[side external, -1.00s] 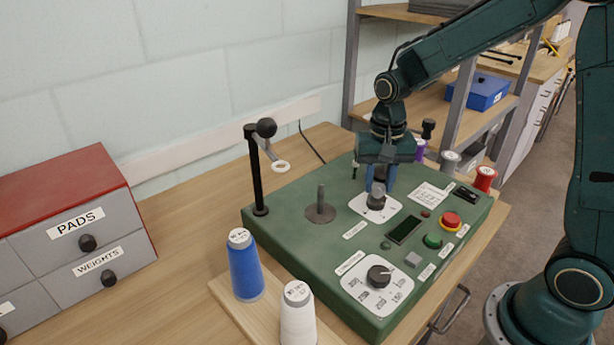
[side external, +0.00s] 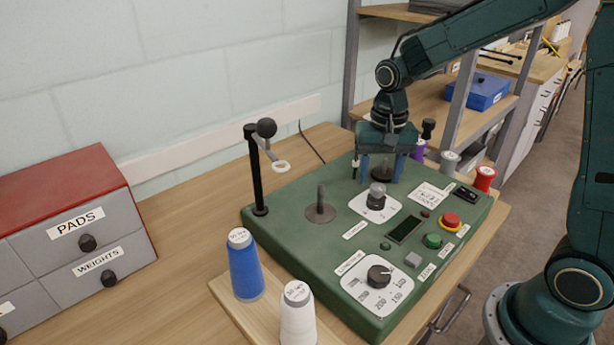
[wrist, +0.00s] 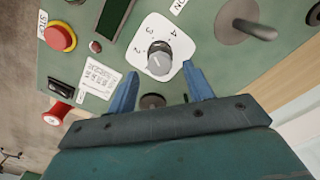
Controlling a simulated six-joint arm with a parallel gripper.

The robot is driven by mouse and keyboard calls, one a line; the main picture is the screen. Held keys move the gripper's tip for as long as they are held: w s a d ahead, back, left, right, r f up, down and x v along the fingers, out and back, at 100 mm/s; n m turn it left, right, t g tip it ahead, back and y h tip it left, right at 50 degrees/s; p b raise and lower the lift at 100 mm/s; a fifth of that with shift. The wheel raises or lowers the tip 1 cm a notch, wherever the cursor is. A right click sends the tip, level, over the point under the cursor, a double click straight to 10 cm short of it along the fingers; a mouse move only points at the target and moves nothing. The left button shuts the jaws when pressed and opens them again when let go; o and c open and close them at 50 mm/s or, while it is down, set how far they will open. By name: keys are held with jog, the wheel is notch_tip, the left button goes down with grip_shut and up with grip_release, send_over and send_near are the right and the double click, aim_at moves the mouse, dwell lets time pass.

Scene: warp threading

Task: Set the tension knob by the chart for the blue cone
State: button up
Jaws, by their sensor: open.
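A grey knob (side external: 377,194) stands on a white dial plate on the green panel. In the wrist view the knob (wrist: 159,58) has 2, 3 and 4 around it, and a nearby label ends in "ON". I cannot surely read its setting. My gripper (side external: 381,181) is open and empty, above and behind the knob, clear of it. In the wrist view its blue fingers (wrist: 160,80) are spread below the knob. The chart (side external: 430,193) is a white card right of the knob; its print is too small to read. The blue cone (side external: 245,270) stands upright at the front left.
A second dial knob (side external: 379,275) is on the panel's front. A grey post (side external: 320,203) and a black guide stand (side external: 258,175) are left. A red button (side external: 451,220), green button (side external: 432,241) and display (side external: 405,230) are right. A white cone (side external: 297,315) stands beside the blue one.

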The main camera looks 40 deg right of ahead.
aim_at(379, 187)
notch_tip(379, 187, up, 12)
dwell(0.5)
jog(key=shift+f, duration=0.1)
jog(key=s+a+n+t, duration=0.2)
jog(key=s+n+t, duration=0.3)
jog(key=s, duration=1.3)
jog(key=n, duration=0.3)
jog(key=shift+s+a+t, duration=0.25)
jog(key=shift+s+t, duration=0.05)
